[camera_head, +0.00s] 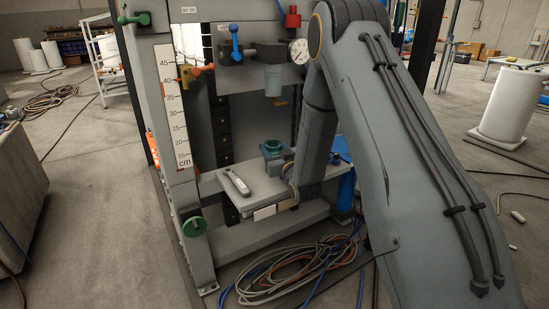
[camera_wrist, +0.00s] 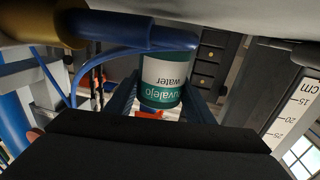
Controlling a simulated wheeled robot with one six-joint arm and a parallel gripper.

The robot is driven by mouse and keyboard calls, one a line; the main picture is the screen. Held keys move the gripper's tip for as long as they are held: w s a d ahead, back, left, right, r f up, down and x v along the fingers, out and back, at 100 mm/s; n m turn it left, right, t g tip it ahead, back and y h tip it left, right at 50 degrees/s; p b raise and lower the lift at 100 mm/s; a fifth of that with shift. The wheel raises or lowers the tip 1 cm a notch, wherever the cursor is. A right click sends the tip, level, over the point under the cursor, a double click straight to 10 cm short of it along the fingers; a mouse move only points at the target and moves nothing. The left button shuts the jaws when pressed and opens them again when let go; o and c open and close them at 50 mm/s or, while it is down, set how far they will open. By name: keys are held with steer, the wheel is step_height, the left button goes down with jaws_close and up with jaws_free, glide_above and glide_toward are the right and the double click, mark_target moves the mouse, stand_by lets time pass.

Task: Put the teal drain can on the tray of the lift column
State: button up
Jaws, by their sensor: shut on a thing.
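In the head view my gripper (camera_head: 276,158) is low at the lift column, over the back right part of the grey tray (camera_head: 262,191). The can's green rim (camera_head: 274,145) shows between the fingers there. Whether the can's bottom touches the tray is hidden. My arm covers the tray's right side.
A pale elongated object (camera_head: 238,181) lies on the tray's left part. Above are a valve with a blue handle (camera_head: 236,42), a gauge (camera_head: 299,51) and a hanging grey-teal cup (camera_head: 273,81). A centimetre scale (camera_head: 179,108) stands left. Coiled hoses (camera_head: 285,279) lie on the floor in front.

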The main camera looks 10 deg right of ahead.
mark_target(273, 155)
steer(key=shift+f, duration=1.55)
steer(key=shift+f, duration=0.15)
steer(key=o, duration=1.2)
